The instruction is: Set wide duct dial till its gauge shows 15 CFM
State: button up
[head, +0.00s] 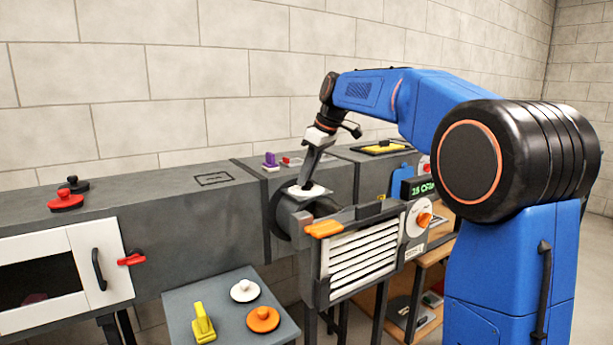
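The white dial with an orange knob (424,219) is on the front of the duct, right of a slatted grille (362,262). The gauge (419,188), a black display with green characters, sits just above the dial. It ends in CFM; its number looks like 15 or 25, and the first digit is unclear. My gripper (306,184) points down at a white disc (305,191) on top of a round dark duct collar, left of and away from the dial. Its fingertips are at the disc's middle; whether they grip a knob there is hidden.
An orange handle (325,229) juts out above the grille. A grey side table (190,309) holds a yellow handled piece, a white lid and an orange lid. My arm spans the right side, close to the gauge.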

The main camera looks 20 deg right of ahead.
jog(key=shift+o, duration=0.3)
jog(key=v, duration=1.7)
jog(key=shift+r, duration=0.15)
jog(key=shift+s, duration=0.1)
